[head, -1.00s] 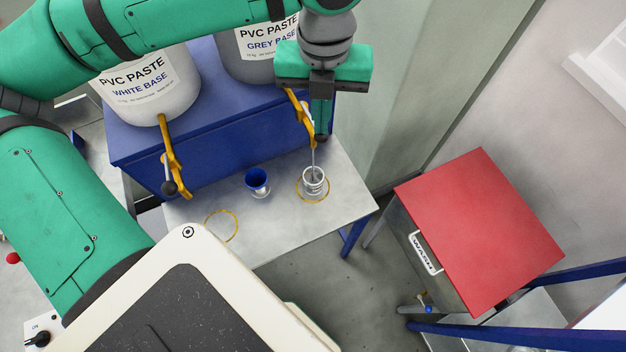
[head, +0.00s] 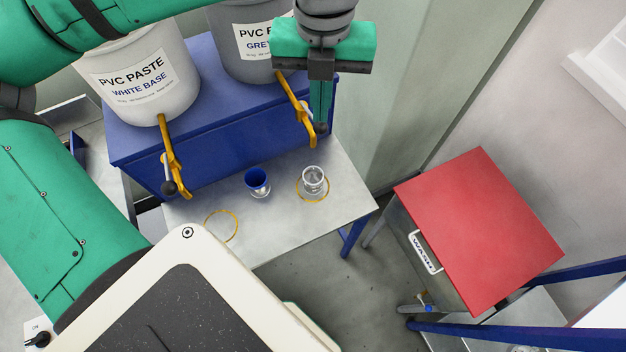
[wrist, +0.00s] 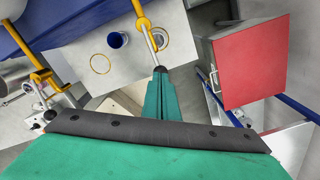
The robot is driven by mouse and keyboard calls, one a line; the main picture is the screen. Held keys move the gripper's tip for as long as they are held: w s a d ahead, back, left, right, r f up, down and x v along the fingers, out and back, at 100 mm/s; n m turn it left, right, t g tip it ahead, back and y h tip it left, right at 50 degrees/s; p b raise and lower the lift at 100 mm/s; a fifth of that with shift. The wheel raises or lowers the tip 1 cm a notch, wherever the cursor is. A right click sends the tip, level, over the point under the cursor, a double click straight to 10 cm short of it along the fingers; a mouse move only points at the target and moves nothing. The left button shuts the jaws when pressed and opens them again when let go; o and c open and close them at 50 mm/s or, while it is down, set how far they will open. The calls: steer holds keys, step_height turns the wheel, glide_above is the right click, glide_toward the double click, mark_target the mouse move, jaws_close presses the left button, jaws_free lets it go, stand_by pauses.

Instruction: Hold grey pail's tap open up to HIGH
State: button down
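The grey pail (head: 247,45), labelled PVC PASTE GREY BASE, stands on the blue stand at the back. Its yellow tap (head: 296,105) hangs over the front edge. My gripper (head: 321,128) is just right of the tap, pointing down, with its fingers together. A clear cup (head: 314,180) stands inside the right yellow ring (head: 301,196) on the metal table. No stream shows in the head view. Its fill level and any HIGH mark are unreadable.
The white pail (head: 150,80) with its own yellow tap (head: 172,155) stands to the left. A blue cup (head: 257,182) stands between the rings; the left ring (head: 236,222) is empty. A red-topped WASH cabinet (head: 480,225) stands right.

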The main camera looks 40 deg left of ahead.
steer(key=shift+r, duration=2.45)
steer(key=shift+w+r, duration=0.1)
